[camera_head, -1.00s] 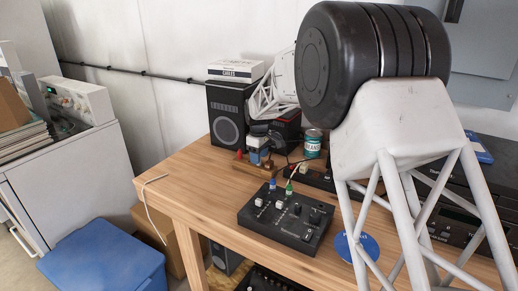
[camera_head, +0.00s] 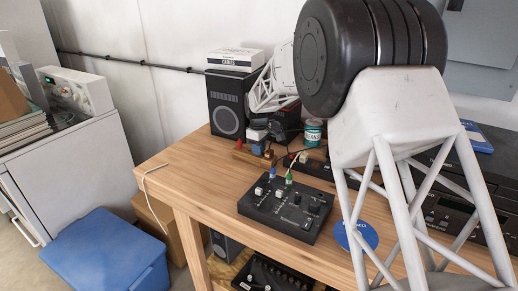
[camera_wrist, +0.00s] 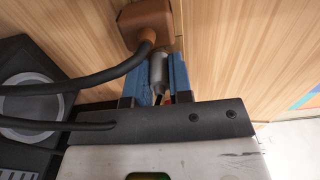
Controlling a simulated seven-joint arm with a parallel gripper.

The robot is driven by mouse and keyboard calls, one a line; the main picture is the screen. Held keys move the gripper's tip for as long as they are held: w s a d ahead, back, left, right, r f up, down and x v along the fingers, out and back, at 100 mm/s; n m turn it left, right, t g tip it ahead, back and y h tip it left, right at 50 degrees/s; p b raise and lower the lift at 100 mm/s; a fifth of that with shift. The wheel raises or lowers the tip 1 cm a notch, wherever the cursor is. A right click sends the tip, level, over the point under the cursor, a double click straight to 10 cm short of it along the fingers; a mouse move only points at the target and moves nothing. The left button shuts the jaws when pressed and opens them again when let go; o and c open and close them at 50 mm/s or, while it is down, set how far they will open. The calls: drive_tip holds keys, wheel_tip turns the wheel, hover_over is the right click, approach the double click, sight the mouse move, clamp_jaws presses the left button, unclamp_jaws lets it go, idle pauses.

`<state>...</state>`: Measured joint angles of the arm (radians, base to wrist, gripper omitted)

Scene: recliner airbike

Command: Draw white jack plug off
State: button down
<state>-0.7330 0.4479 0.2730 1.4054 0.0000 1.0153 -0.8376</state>
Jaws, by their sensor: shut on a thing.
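My gripper (camera_wrist: 167,82) has blue fingers. They are shut on a pale grey plug (camera_wrist: 158,68), which seems to be the white jack plug, with a thin dark lead at its lower end. Its upper end is beside a brown plug (camera_wrist: 147,20) with a thick black cable; whether it sits in a socket is hidden. In the head view my gripper (camera_head: 257,148) is low over the back of the wooden table, by a small wooden block (camera_head: 243,157); the held plug cannot be made out there.
A black mixer (camera_head: 285,212) with blue and green plugs stands in front. A speaker (camera_head: 228,110) with a box (camera_head: 235,60) on top stands behind to the left, and a teal can (camera_head: 312,133) to the right. Black cables run close to my gripper. The table's front left is mostly clear.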

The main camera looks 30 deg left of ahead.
drive_tip(key=shift+r, duration=0.85)
idle(1.1)
drive_tip(key=shift+r, duration=0.95)
drive_tip(key=shift+r, duration=0.1)
